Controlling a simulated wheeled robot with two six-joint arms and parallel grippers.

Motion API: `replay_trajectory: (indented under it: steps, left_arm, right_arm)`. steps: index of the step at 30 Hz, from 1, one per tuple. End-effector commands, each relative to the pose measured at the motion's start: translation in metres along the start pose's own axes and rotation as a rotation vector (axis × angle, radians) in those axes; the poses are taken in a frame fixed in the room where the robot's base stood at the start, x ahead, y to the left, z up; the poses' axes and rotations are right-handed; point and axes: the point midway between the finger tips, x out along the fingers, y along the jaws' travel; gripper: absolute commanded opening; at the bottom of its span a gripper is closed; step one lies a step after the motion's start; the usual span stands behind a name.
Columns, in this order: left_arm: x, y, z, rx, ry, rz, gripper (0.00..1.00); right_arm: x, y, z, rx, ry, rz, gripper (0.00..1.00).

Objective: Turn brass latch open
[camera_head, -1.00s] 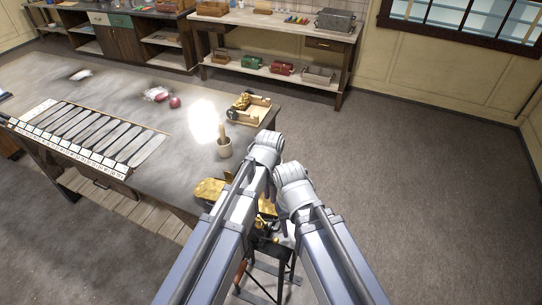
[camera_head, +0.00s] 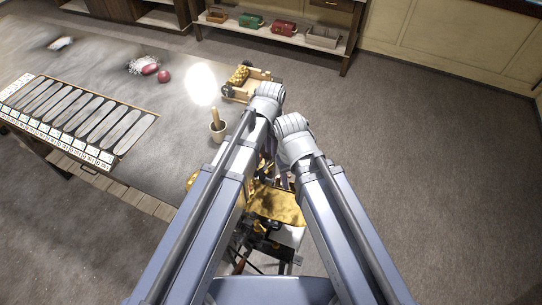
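A gold-coloured piece (camera_head: 278,205) with dark fittings below it shows between and under my arms, partly hidden by them. I cannot make out the brass latch on it. My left arm reaches up from the bottom, and its gripper (camera_head: 271,148) points down behind the wrist, mostly hidden; its fingers are not clear. My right arm is beside it on the right, and its wrist and forearm cover its gripper. I cannot see either gripper touching anything.
A long grey table (camera_head: 105,55) fills the left, with a slotted panel (camera_head: 80,120), a red ball (camera_head: 164,76), a cup with a wooden handle (camera_head: 217,131) and a wooden tray (camera_head: 238,93). A shelf with bins (camera_head: 322,37) stands behind. The floor on the right is clear.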

Motion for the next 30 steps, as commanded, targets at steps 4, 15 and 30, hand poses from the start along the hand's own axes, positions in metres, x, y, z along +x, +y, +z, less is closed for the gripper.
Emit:
replay_trajectory:
  steps: [4, 15, 30]
  left_arm:
    - [0.001, 0.0, 0.0, 0.0, 0.0, 0.0, 0.19]
    - [0.03, 0.0, 0.0, 0.0, 0.0, 0.0, 0.19]
    - [0.079, 0.0, 0.0, 0.0, 0.0, 0.0, 0.19]
  right_arm:
    - [0.001, 0.0, 0.0, -0.001, 0.0, 0.0, 0.5]
    - [0.03, -0.002, -0.002, -0.015, 0.001, 0.002, 0.5]
    - [0.079, -0.007, -0.005, -0.019, 0.003, 0.002, 0.5]
